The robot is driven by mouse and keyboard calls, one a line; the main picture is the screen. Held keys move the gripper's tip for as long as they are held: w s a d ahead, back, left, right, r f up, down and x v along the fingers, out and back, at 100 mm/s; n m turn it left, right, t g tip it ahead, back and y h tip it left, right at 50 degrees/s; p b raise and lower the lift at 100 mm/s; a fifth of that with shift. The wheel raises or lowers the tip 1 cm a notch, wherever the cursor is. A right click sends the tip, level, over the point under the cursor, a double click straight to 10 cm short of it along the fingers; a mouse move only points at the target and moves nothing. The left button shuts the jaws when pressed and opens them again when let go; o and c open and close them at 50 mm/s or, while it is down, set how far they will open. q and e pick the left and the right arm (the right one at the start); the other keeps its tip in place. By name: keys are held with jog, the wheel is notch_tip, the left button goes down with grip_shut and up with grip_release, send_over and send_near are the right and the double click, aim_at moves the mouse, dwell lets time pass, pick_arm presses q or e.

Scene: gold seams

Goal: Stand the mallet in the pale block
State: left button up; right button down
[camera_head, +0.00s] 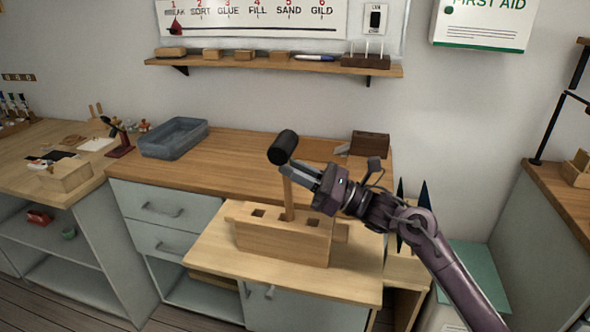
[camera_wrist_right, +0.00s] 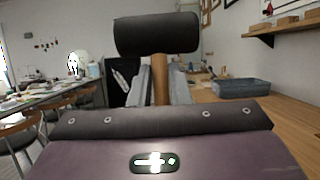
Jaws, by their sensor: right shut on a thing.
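The mallet has a black cylindrical head (camera_head: 283,147) and a wooden handle (camera_head: 289,200). It stands close to upright over the pale block (camera_head: 282,245), a long wooden block with square holes in its top. The handle's lower end meets the block's top at the middle, between two open holes; how deep it sits in a hole I cannot tell. My right gripper (camera_head: 294,170) is shut on the handle just below the head. In the right wrist view the head (camera_wrist_right: 156,34) and handle (camera_wrist_right: 161,80) show between the fingers. My left gripper is not in view.
The block stands on a lower wooden worktop (camera_head: 210,253) in front of the longer bench. A grey-blue tray (camera_head: 173,138) sits at the back left, and a brown box (camera_head: 370,144) at the back right. A wall shelf (camera_head: 270,66) runs above.

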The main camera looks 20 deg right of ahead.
jog(key=c, duration=1.3)
grip_release()
